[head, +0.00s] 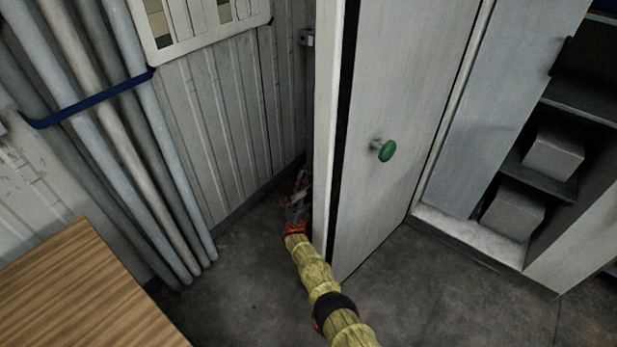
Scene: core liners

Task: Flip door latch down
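A pale door (408,70) stands at the centre, its near edge facing me and a dark gap running along it. A green round knob (387,151) on a short metal stem sticks out of the door's face. I cannot make out for certain which part is the door latch. A small grey metal fitting (306,37) shows high up, just left of the door edge. My gripper (303,180) is low down, left of the door edge, at the end of my yellow arm. It is small and dark there, and its fingers cannot be made out.
Long grey pipes held by a blue strap (95,100) lean at the left against a corrugated wall (225,120). A wooden top (80,290) fills the lower left. Shelves with grey boxes (553,160) stand at the right. Concrete floor (235,290) is clear beside my arm.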

